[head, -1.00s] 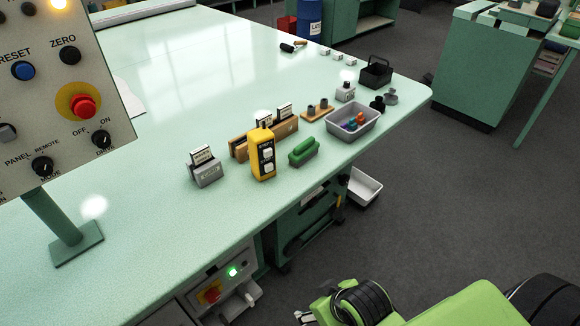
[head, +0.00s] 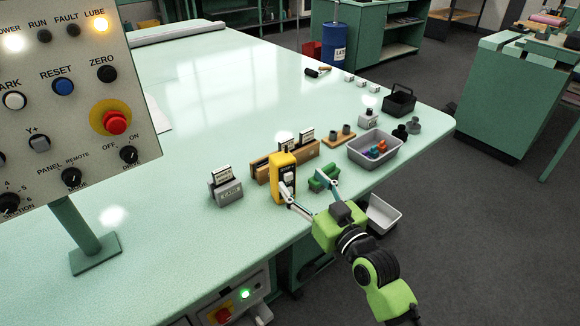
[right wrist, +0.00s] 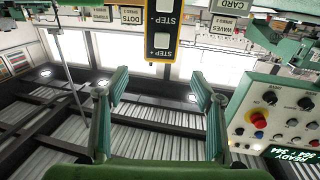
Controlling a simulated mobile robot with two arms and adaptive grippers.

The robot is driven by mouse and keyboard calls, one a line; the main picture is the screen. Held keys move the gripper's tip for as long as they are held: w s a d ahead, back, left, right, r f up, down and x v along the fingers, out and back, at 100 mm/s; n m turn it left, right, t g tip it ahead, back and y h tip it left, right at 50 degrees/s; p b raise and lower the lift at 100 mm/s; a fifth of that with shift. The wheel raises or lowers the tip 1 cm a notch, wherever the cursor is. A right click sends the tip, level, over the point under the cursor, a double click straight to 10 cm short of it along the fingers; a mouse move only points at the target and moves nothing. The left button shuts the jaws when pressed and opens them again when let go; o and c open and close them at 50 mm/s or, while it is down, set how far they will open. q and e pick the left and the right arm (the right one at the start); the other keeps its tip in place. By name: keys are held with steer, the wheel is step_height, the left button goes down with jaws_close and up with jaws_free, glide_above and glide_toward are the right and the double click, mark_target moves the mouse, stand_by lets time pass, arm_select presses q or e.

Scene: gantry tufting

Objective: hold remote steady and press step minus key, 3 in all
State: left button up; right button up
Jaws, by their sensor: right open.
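The yellow remote (head: 278,190) stands upright near the table's front edge in the head view, partly covered by a finger of my right gripper (head: 306,181). In the right wrist view the remote (right wrist: 178,50) hangs in upside down from the top edge, with two white keys labelled STEP. I cannot tell any contact. My left gripper is not in view.
A green-handled brush (head: 318,184) lies right of the remote, near a finger. A grey card holder (head: 228,194) stands left, and a wooden card rack (head: 262,172) behind. A grey bin (head: 364,157) is farther right. The control panel (head: 70,150) fills the left.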

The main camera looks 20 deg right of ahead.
mark_target(287, 165)
steer(key=w, duration=0.3)
steer(key=w+a, duration=0.1)
steer(key=w, duration=0.3)
steer(key=w+a, duration=0.1)
steer(key=w, duration=0.3)
steer(key=shift+f+p, duration=0.1)
steer(key=shift+p, duration=0.25)
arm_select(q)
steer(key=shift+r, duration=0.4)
arm_select(e)
steer(key=c, duration=1.4)
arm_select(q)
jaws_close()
arm_select(e)
steer(key=shift+c, duration=0.2)
